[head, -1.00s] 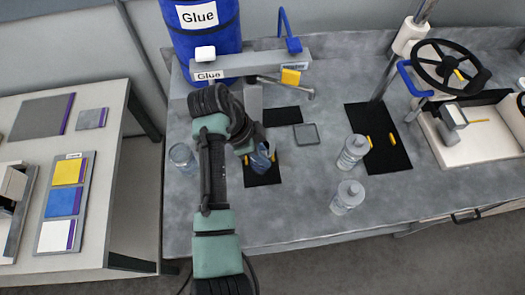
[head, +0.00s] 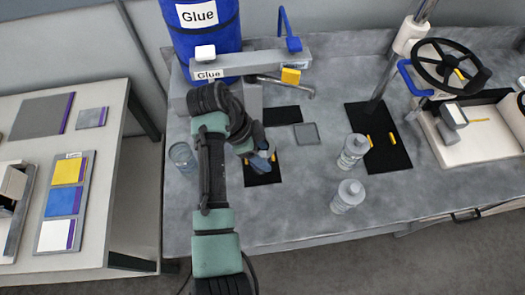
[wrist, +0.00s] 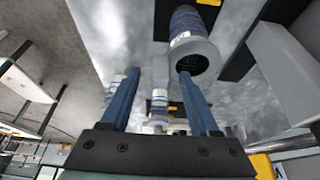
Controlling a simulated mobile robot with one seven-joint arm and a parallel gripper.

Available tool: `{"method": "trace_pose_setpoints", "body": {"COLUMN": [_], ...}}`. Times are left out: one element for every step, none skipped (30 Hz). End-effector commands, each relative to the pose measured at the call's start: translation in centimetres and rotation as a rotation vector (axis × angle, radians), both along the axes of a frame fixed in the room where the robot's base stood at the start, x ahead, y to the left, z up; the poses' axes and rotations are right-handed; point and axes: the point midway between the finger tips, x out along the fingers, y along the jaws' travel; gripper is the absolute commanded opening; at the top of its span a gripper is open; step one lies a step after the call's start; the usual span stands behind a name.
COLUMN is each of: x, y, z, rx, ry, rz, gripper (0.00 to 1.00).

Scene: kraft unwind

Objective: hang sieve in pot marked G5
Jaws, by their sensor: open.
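My gripper (wrist: 158,100) is open, with its two blue fingers apart and nothing held between them. In the head view my gripper (head: 264,160) is low over a small black mat (head: 262,176), partly hidden by my arm. In the wrist view a blue pot (wrist: 188,22) with a pale label and a grey rim around a dark opening shows just beyond the right finger. I cannot read its mark. Two similar pots stand in the head view, one at the back (head: 353,150) and one in front (head: 347,196). I cannot make out the sieve for certain.
A clear round vessel (head: 182,158) stands left of my arm. A blue Glue drum (head: 215,40) and a grey beam (head: 285,62) stand behind. A larger black mat (head: 385,155) with yellow pieces and a handwheel (head: 447,66) are to the right. The front worktop is clear.

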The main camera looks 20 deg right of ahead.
Motion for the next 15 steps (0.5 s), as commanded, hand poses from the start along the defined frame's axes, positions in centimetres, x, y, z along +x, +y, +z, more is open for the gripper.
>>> {"method": "trace_pose_setpoints", "body": {"x": [0.2,0.2,0.3,0.4,0.4,0.6,0.7,0.7,0.8,0.9,1.0,1.0,1.1,1.2,1.2], "y": [0.2,0.3,0.5,0.8,1.0,1.3,1.6,1.8,2.2,2.4,2.6,3.0,3.3,3.6,3.8], "z": [0.4,0.7,1.2,1.6,2.1,3.0,3.6,4.2,5.1,5.7,6.3,7.2,8.3,8.9,9.5], "rx": [-0.001,0.0,-0.001,-0.001,0.0,-0.001,-0.001,-0.001,0.0,0.0,-0.001,0.0,0.001,0.002,0.002], "ry": [-0.005,-0.005,-0.006,-0.007,-0.007,-0.009,-0.009,-0.009,-0.009,-0.009,-0.009,-0.01,-0.007,-0.007,-0.006], "rz": [0.001,0.001,0.001,0.001,0.002,0.003,0.003,0.002,0.003,0.003,0.002,0.002,0.003,0.005,0.003], "gripper": [0.62,0.62,0.62,0.62,0.62,0.62,0.62,0.62,0.62,0.62,0.62,0.62,0.62,0.62,0.62]}}
